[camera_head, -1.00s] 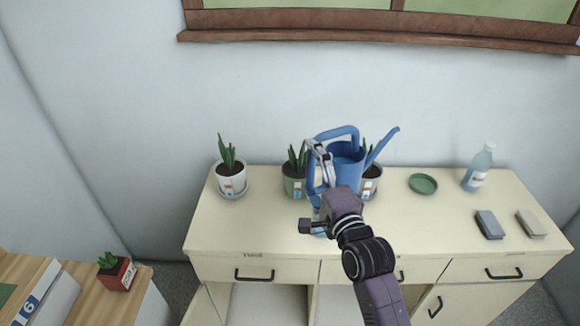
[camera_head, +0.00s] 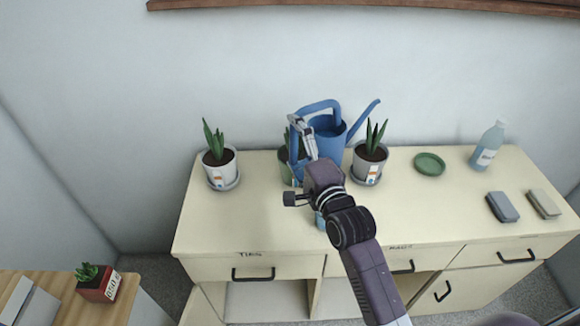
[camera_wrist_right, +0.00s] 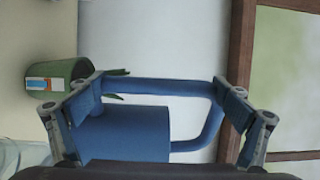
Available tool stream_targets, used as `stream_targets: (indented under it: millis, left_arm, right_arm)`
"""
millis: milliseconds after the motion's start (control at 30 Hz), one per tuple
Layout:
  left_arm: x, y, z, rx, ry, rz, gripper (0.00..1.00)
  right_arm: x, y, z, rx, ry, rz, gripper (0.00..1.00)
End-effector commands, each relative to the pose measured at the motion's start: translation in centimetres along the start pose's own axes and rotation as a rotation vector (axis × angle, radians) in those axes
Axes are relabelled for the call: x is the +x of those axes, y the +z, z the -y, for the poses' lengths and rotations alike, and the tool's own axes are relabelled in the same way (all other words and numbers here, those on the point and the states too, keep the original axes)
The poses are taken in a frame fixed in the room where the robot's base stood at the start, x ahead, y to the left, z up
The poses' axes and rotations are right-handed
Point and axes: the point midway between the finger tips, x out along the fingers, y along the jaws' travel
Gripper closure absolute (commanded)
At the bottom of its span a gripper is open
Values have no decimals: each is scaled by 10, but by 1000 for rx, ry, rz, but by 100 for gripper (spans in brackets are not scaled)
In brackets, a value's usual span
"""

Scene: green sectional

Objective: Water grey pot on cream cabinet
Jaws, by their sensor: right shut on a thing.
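My right gripper (camera_head: 303,138) is shut on the handle of a blue watering can (camera_head: 326,142), which it holds up over the back of the cream cabinet (camera_head: 420,210). The can (camera_wrist_right: 130,133) and gripper (camera_wrist_right: 158,112) also fill the lower right wrist view. The can's spout points up and right in the head view, above a light grey pot (camera_head: 369,166) with a plant, on a saucer. A green pot (camera_head: 286,168) is mostly hidden behind the can and gripper; it shows at the left of the wrist view (camera_wrist_right: 58,82). My left gripper is not in view.
A whitish potted plant (camera_head: 219,168) stands at the cabinet's left. To the right are a green saucer (camera_head: 429,163), a clear blue bottle (camera_head: 488,147) and two blocks (camera_head: 502,206). A red pot (camera_head: 100,285) sits on a wooden surface at lower left.

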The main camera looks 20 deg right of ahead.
Motion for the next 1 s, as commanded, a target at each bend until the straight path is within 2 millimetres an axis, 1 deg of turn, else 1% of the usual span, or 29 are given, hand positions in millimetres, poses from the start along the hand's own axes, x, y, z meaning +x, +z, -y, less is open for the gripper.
stream_targets:
  millis: [33, 200, 300, 400, 500, 667, 1000]
  left_arm:
    - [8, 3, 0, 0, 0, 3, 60]
    - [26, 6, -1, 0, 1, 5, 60]
    - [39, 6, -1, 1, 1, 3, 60]
    - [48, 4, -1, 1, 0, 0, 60]
    - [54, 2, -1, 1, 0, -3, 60]
    - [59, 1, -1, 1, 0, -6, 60]
    - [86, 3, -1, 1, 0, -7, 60]
  right_arm:
    - [0, 0, -8, -4, -6, 0, 35]
    - [0, 0, -32, -3, -6, 1, 35]
    - [0, 0, -50, -4, -5, 1, 35]
    - [0, 0, -62, -4, -6, 1, 35]
    - [0, 0, -71, -3, -7, 2, 35]
    - [0, 0, -78, 0, -8, 2, 35]
    - [-1, 2, -105, 99, 3, 3, 35]
